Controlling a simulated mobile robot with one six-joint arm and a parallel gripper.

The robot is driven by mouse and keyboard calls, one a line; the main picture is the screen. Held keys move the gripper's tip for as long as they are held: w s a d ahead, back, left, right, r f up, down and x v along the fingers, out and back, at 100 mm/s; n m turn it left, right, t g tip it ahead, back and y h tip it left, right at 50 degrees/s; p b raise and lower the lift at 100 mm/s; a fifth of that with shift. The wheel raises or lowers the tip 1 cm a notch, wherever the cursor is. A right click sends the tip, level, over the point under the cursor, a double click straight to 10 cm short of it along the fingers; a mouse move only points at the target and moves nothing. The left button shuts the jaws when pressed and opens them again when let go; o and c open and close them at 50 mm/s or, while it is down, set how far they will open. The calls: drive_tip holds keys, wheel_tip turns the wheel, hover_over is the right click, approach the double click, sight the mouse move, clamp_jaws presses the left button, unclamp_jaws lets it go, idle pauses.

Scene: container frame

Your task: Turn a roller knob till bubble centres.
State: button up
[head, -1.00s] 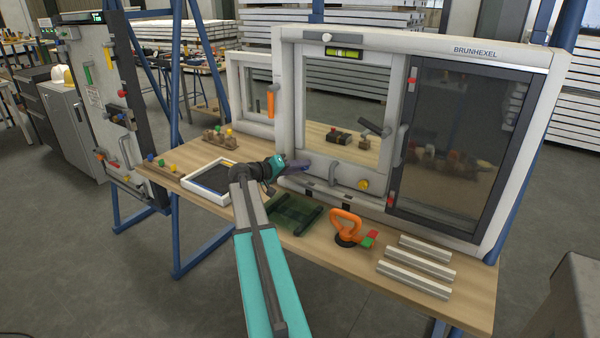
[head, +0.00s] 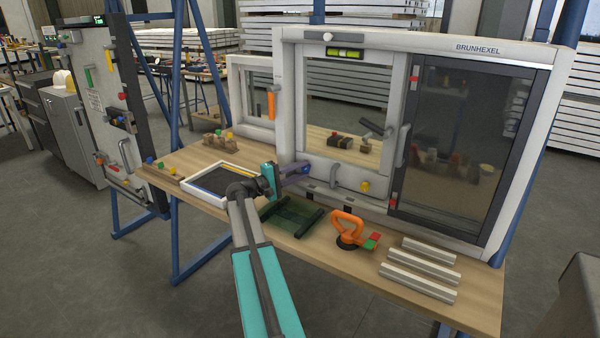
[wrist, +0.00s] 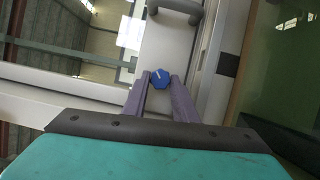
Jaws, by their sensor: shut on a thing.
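A blue roller knob (wrist: 160,78) sits low on the white frame (wrist: 172,50) in the wrist view. My gripper (wrist: 159,86) is shut on it, with one purple finger on either side. In the head view my gripper (head: 300,170) is at the lower left of the frame's left sash (head: 398,120), and the knob is hidden there. A yellow-green bubble level (head: 345,53) is fixed on the sash's top rail. The exact place of its bubble is too small to tell. A yellow knob (head: 364,186) sits lower right on the sash.
An orange suction lifter (head: 348,226), white profile bars (head: 420,267) and a dark green mat (head: 291,216) lie on the wooden table (head: 310,250). A white-rimmed tray (head: 186,184) is left of my gripper. A grey handle (head: 341,170) is right of it.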

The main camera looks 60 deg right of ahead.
drive_tip(key=shift+w, duration=0.1)
idle(0.3)
drive_tip(key=o, duration=1)
drive_tip(key=shift+o, duration=0.2)
drive_tip(key=shift+a, duration=0.1)
drive_tip(key=b+v, duration=0.1)
drive_tip(key=v, duration=1.1)
drive_tip(key=shift+w+a, duration=0.1)
drive_tip(key=shift+a, duration=0.3)
drive_tip(key=shift+w+a, duration=0.15)
drive_tip(key=shift+a, duration=0.25)
